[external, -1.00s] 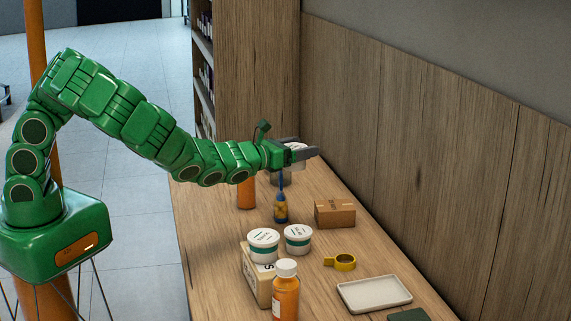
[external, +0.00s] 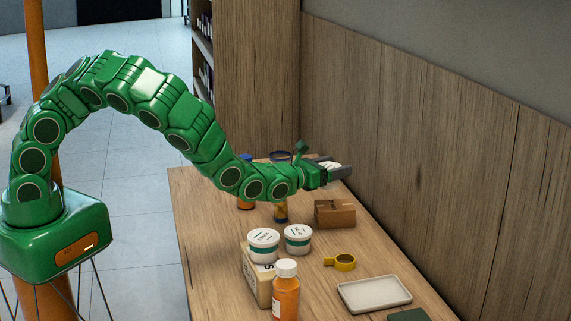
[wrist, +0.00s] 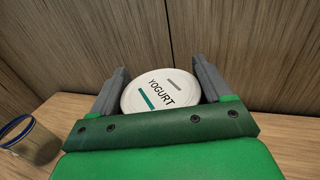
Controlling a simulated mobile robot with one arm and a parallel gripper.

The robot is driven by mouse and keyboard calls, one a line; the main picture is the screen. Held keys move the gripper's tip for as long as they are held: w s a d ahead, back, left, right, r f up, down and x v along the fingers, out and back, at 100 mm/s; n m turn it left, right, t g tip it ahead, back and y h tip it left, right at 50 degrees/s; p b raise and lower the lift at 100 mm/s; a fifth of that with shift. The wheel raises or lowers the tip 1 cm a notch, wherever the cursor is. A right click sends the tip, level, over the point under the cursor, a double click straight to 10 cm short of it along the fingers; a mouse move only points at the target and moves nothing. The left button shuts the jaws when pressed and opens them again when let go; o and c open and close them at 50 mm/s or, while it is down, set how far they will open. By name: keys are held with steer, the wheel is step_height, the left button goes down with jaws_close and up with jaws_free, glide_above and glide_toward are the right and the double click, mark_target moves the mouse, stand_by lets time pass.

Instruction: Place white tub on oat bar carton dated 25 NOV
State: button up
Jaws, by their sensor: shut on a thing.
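My gripper (external: 332,168) is shut on a white tub (external: 328,164), held above the far right part of the table near the wooden wall. In the wrist view the tub's round lid (wrist: 161,92) reads YOGURT and sits between the two grey fingers. Two more white tubs with green bands, a left one (external: 263,241) and a right one (external: 298,235), stand mid-table. A brown carton (external: 334,214) lies below my gripper, nearer the camera. A cream carton (external: 256,276) stands at the front by the left tub. I cannot read a date on either carton.
A blue-rimmed clear container (wrist: 30,140) is left of my gripper. The wall (external: 420,150) bounds the right.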

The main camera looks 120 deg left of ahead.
steer(key=shift+w+a+f, duration=0.25)
steer(key=shift+a+f, duration=0.05)
steer(key=shift+f, duration=0.2)
steer(key=shift+w+a+f, duration=0.25)
steer(key=shift+w+f, duration=0.05)
steer(key=shift+f, duration=0.25)
steer(key=shift+w+a+f, duration=0.25)
steer(key=shift+a+f, duration=0.05)
steer(key=shift+f, duration=1.55)
steer(key=shift+f, duration=0.1)
steer(key=o, duration=1.1)
steer(key=shift+d, duration=0.25)
steer(key=shift+v, duration=5.8)
steer(key=shift+s, duration=0.1)
